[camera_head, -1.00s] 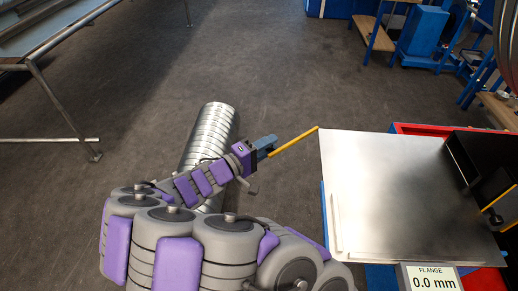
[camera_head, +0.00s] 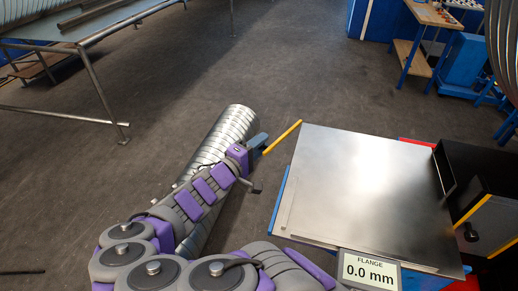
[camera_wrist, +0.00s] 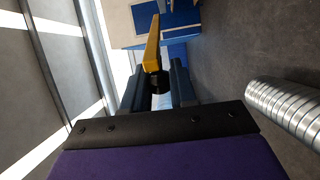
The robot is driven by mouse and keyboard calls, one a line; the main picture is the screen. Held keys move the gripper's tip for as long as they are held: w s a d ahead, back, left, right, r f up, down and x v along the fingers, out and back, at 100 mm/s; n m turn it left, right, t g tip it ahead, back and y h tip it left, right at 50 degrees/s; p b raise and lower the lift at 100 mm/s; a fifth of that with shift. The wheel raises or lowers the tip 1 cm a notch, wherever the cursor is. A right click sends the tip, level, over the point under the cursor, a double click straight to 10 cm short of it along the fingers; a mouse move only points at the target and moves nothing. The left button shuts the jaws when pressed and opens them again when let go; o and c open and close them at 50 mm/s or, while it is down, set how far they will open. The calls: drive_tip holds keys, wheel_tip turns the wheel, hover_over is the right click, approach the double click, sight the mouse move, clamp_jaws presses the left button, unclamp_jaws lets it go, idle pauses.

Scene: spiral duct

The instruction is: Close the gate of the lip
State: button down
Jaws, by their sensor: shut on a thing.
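A yellow bar (camera_head: 283,136) slants up from my gripper (camera_head: 258,143) to the far left corner of the steel-topped machine table (camera_head: 370,185). In the wrist view, the bar (camera_wrist: 152,45) points away from me, with a black knob-like piece (camera_wrist: 160,83) at its near end. My gripper (camera_wrist: 158,88) is shut on that black piece between its two dark fingers. A dark panel with a yellow edge and a black knob (camera_head: 470,233) stands at the table's right side. I cannot tell which yellow-edged part is the lip's gate.
A ribbed silver duct (camera_head: 225,135) lies on the floor beyond and beneath my arm. A display (camera_head: 369,270) at the table's front reads FLANGE 0.0 mm. A metal rack (camera_head: 95,90) stands at the left. The floor at the back middle is open.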

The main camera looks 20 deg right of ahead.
drive_tip(key=shift+f, duration=0.15)
drive_tip(key=c, duration=1)
unclamp_jaws()
drive_tip(key=shift+w, duration=0.1)
drive_tip(key=shift+o, duration=0.2)
drive_tip(key=shift+a, duration=0.15)
drive_tip(key=shift+s+a, duration=0.2)
drive_tip(key=shift+a, duration=0.15)
drive_tip(key=p+v, duration=0.4)
drive_tip(key=v, duration=1.2)
drive_tip(key=shift+s+a, duration=0.15)
drive_tip(key=shift+a, duration=0.05)
